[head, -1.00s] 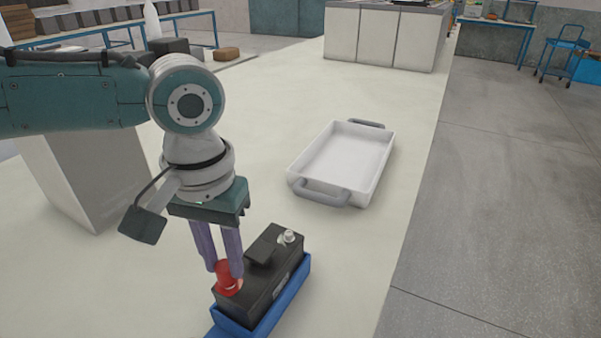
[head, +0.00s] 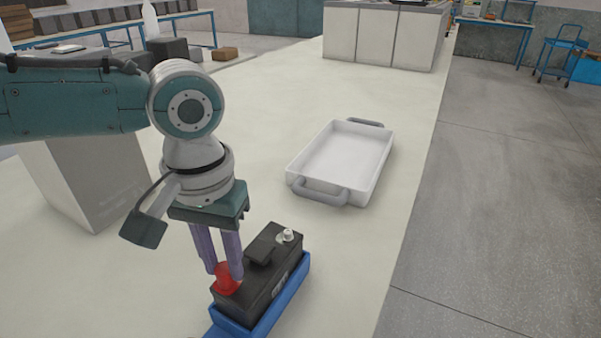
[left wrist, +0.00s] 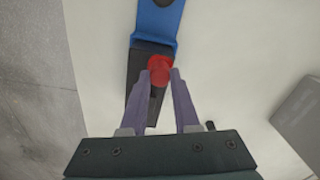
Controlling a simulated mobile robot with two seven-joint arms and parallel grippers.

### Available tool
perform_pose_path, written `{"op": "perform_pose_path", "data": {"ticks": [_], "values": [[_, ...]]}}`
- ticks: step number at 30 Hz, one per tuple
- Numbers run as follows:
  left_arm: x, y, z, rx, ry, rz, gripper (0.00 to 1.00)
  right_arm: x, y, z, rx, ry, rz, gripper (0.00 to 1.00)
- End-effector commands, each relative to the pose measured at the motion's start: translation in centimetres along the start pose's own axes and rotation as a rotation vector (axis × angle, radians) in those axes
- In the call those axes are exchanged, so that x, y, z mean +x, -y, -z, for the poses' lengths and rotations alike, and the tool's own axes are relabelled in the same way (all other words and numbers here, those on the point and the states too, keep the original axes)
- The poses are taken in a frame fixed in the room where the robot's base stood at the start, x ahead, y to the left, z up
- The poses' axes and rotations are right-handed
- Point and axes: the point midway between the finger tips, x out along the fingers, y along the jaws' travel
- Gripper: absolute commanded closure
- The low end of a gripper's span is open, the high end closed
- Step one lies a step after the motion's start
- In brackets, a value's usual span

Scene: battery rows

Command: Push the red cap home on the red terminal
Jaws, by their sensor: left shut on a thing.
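The red cap (head: 227,279) sits at the near end of the black battery (head: 262,278). It also shows in the left wrist view (left wrist: 160,68), between the fingertips. My left gripper (head: 224,272) points down and is shut on the red cap. The red terminal is hidden under the cap and fingers, so I cannot tell how far down the cap sits. The battery's other terminal (head: 288,236) is bare and pale metal. The battery stands in a blue tray (head: 280,305). My right gripper is not in view.
A white tray with grey handles (head: 340,165) lies behind the battery, apart from it. A grey block (head: 75,175) stands at the left beneath my arm. The pale surface between them is clear. Workbenches (head: 500,25) stand far back.

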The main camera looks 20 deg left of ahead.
Motion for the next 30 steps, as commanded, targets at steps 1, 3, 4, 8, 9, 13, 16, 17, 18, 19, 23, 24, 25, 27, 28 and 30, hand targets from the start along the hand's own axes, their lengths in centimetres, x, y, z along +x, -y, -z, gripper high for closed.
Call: {"op": "perform_pose_path", "data": {"ticks": [1,3,4,8,9,13,16,17,18,19,23,24,25,27,28,30], "values": [[0.08,0.03,-0.06,0.000,0.001,0.001,1.00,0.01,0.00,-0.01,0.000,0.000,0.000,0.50],[0.08,0.04,-0.07,0.000,0.002,0.001,1.00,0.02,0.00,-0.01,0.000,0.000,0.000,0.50],[0.08,0.04,-0.07,0.000,0.002,0.002,1.00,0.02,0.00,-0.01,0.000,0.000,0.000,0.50],[0.08,0.05,-0.07,0.000,0.002,0.002,0.57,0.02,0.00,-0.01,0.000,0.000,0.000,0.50],[0.08,0.04,-0.07,0.000,0.002,0.002,0.53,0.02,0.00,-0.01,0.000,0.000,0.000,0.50],[0.07,0.03,-0.06,0.001,0.001,0.001,0.38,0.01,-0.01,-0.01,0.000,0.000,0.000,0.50],[0.05,0.03,-0.05,0.001,0.001,0.001,0.35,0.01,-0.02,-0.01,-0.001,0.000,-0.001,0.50],[0.05,0.03,-0.05,0.001,0.001,0.001,0.35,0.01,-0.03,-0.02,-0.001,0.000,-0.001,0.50],[0.05,0.02,-0.04,0.001,0.001,0.001,0.35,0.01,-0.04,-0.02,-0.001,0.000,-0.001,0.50],[0.04,0.02,-0.04,0.001,0.001,0.001,0.35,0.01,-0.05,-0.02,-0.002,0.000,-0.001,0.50],[0.03,0.02,-0.03,0.001,0.001,0.001,0.21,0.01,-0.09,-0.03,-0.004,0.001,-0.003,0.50],[0.03,0.02,-0.03,0.001,0.001,0.001,0.16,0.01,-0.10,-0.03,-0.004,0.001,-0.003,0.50],[0.03,0.02,-0.03,0.000,0.001,0.001,0.13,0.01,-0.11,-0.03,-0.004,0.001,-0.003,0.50],[0.02,0.02,-0.03,0.001,0.001,0.001,0.06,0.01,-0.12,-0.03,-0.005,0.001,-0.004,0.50],[0.02,0.02,-0.02,0.000,0.000,0.001,0.06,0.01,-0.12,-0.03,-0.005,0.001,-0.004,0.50],[0.02,0.03,-0.02,0.000,0.000,0.001,0.06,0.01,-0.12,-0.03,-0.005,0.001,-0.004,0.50]]}}
